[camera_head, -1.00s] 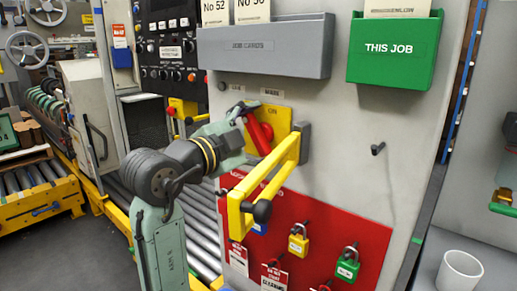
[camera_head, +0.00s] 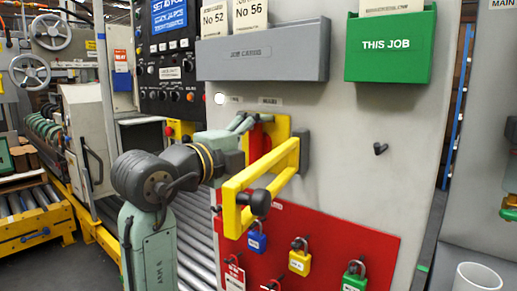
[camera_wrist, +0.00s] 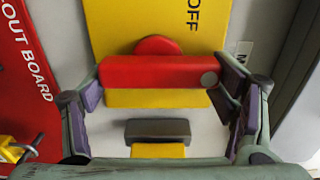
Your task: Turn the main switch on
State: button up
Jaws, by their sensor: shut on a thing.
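The main switch is a red handle (camera_head: 258,143) on a yellow plate (camera_head: 281,128) on the grey panel. In the wrist view the red handle (camera_wrist: 155,72) lies across the picture between my two finger pads, over the yellow plate (camera_wrist: 120,25) marked OFF. My gripper (camera_wrist: 165,85) is shut on the handle, one pad at each end. In the head view my gripper (camera_head: 245,125) reaches the switch from the left and hides part of it. A small round lamp (camera_head: 220,98) above left of the switch looks bright white.
A yellow hinged bar (camera_head: 232,200) with a black knob juts out just before and below the switch. A red lockout board (camera_head: 335,245) with padlocks hangs below. A grey card holder (camera_head: 265,65) and green THIS JOB box (camera_head: 390,60) are above.

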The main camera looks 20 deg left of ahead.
dwell(0.4)
jog(key=o, duration=1.2)
jog(key=shift+c, duration=0.2)
jog(key=v, duration=1.2)
jog(key=shift+r, duration=0.1)
